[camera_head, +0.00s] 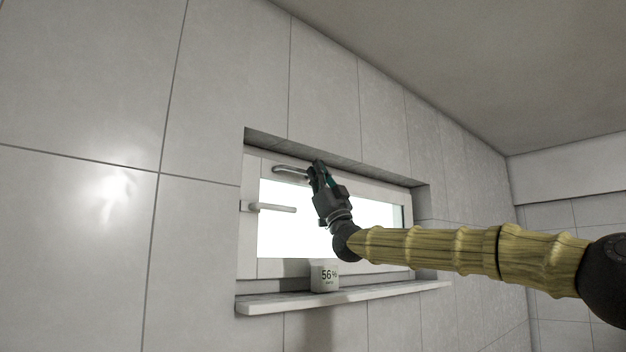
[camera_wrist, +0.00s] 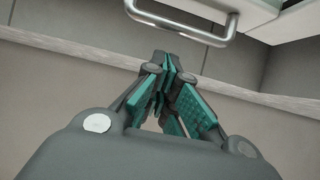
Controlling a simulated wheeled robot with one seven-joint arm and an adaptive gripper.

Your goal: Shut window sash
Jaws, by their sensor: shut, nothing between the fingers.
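The white window sash (camera_head: 252,240) sits in a recess in the tiled wall, with bright glass. I cannot tell how far it stands open. A metal bar handle (camera_head: 291,173) is on its upper left part, and a lever handle (camera_head: 270,207) is on its left side. My gripper (camera_head: 318,167) is shut and empty, just right of the bar handle in the head view, covering part of the sash's top. In the wrist view the bar handle (camera_wrist: 182,30) lies beyond my shut fingertips (camera_wrist: 166,62), with a gap between them.
A small white box marked 56% (camera_head: 324,278) stands on the window sill (camera_head: 290,302) below the sash. The recess's top edge (camera_head: 335,158) is close above my gripper. The tiled wall (camera_head: 85,220) left of the window is bare.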

